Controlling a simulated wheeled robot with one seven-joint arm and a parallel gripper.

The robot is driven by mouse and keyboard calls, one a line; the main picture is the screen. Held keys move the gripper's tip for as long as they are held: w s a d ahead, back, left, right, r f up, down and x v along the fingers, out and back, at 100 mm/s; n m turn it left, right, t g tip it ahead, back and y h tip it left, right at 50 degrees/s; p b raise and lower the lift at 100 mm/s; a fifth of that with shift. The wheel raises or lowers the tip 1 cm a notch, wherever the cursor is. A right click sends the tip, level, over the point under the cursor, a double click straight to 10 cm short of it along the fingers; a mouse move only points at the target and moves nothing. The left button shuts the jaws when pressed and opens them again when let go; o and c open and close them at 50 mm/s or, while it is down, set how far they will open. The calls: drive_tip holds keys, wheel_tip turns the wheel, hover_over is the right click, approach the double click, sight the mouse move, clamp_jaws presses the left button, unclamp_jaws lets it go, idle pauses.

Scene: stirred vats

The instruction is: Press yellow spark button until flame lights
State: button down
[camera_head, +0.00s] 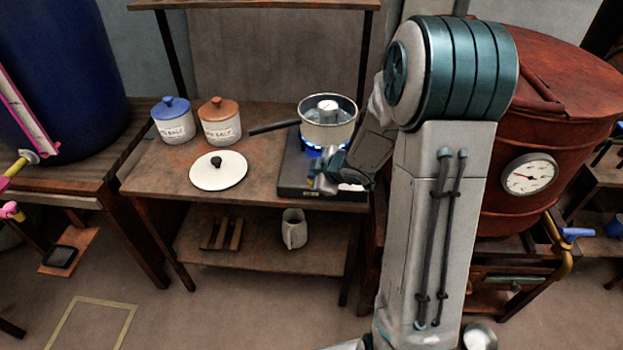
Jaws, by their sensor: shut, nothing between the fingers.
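The black stove (296,172) stands at the right end of the wooden bench. A metal pot (327,131) with a long dark handle sits on its burner. A bright blue glow (309,147) shows under the pot, like a lit flame. My gripper (326,184) is shut and empty, low at the stove's front, in front of the pot. The yellow spark button is not visible; my gripper and wrist cover part of the stove's front. I cannot tell whether the fingertips touch the stove.
A white lid (219,174) with a black knob lies left of the stove. Blue-lidded (173,123) and orange-lidded (219,127) jars stand behind it. A pitcher (294,229) stands on the lower shelf. A red-brown vat (555,130) with a gauge is at right.

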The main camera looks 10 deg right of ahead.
drive_tip(key=shift+r+p, duration=0.8)
drive_tip(key=shift+p, duration=0.1)
drive_tip(key=shift+r, duration=0.15)
wheel_tip(320, 180, up, 5)
drive_tip(key=p, duration=0.5)
idle(0.5)
